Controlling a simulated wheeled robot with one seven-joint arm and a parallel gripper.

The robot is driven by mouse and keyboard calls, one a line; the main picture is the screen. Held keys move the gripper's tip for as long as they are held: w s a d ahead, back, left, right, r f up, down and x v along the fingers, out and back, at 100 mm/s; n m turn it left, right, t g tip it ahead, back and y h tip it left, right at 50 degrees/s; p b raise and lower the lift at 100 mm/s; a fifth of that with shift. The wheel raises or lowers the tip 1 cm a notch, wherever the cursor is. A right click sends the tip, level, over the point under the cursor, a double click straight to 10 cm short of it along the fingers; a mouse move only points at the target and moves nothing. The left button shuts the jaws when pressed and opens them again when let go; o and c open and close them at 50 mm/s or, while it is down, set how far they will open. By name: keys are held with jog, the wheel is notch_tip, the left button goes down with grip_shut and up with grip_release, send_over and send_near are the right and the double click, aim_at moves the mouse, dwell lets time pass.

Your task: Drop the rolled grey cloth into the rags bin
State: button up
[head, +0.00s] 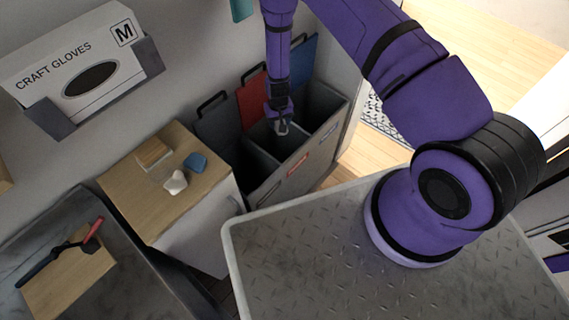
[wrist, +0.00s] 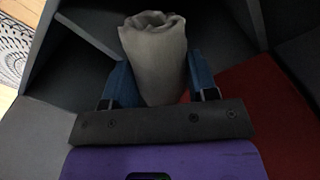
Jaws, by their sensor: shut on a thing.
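The rolled grey cloth (wrist: 155,55) stands out between the blue fingers of my gripper (wrist: 157,85) in the wrist view. The fingers press on it from both sides. In the head view my gripper (head: 281,122) points down over the middle part of the grey compartment bin (head: 270,192), in front of the red lid (head: 251,98). Only a small pale end of the cloth (head: 282,128) shows there. The compartments have dark open tops. The front labels are too small to read, so I cannot tell which is for rags.
A grey lid (head: 216,122) and a blue lid (head: 303,60) stand open beside the red one. A wooden-topped cabinet (head: 145,205) at left holds a brush, a blue piece and a white piece. A glove box (head: 85,68) hangs on the wall. A metal-plate surface (head: 310,255) lies in front.

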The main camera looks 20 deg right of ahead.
jog(key=shift+f, duration=1.05)
jog(key=o, duration=1)
notch_tip(320, 180, up, 11)
jog(key=shift+f, duration=0.1)
